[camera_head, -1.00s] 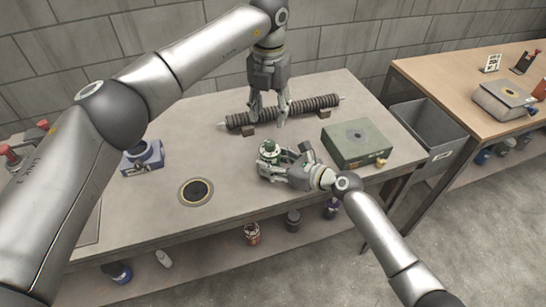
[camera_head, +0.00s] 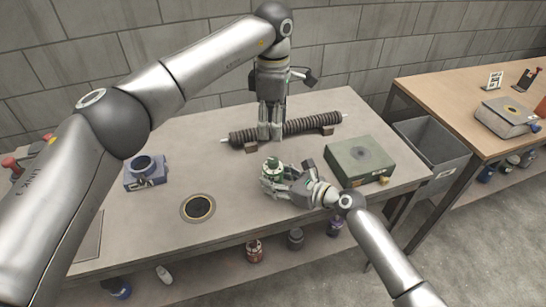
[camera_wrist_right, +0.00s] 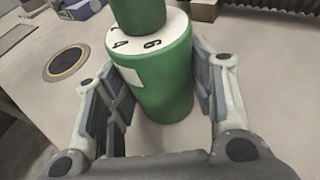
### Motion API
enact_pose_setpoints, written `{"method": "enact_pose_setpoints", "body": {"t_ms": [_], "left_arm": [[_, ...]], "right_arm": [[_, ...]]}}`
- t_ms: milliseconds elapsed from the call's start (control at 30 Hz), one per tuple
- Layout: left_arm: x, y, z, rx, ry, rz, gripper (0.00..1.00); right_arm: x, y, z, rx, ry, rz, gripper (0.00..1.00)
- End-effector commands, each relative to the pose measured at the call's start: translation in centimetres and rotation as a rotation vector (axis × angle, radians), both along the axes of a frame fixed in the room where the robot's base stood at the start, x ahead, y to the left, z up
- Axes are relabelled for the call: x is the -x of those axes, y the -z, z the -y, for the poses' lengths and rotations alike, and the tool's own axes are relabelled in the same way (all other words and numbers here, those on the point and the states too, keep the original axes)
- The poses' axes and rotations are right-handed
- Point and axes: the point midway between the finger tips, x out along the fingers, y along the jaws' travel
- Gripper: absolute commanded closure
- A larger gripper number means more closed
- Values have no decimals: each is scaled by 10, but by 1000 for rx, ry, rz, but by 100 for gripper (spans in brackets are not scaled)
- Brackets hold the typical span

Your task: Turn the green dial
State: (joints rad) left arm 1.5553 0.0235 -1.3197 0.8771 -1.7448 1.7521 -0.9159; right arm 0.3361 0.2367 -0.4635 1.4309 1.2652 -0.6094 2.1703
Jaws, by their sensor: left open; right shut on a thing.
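The green dial (camera_head: 273,164) stands upright on the grey table in the head view. In the right wrist view it is a green cylinder (camera_wrist_right: 160,80) with a white numbered ring and a green knob whose top is cut off. My right gripper (camera_head: 277,183) is shut on the green dial from the side, with its fingers on either side of the lower body in the right wrist view (camera_wrist_right: 160,95). My left gripper (camera_head: 270,135) is open, pointing down at the ribbed dark tube (camera_head: 308,126). Its fingers overlap the tube; contact cannot be told.
A green box (camera_head: 360,158) stands right of the dial. A blue device (camera_head: 145,178) and a round dark-centred plate (camera_head: 198,208) lie to the left. A grey bin (camera_head: 433,148) stands between this table and a wooden table (camera_head: 445,90). The table's front middle is clear.

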Motion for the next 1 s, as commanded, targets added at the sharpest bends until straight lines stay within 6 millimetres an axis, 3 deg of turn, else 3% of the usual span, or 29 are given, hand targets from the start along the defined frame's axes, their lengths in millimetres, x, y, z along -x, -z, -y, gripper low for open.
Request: {"method": "enact_pose_setpoints", "body": {"t_ms": [200,467,1000], "left_arm": [[0,-2,0,0,220,0,52],[0,7,-1,-2,294,-3,52],[1,103,0,-1,292,-3,52]], "right_arm": [[0,0,0,1,0,-1,78],[0,0,0,1,0,-1,78],[0,0,0,0,0,0,78]]}}
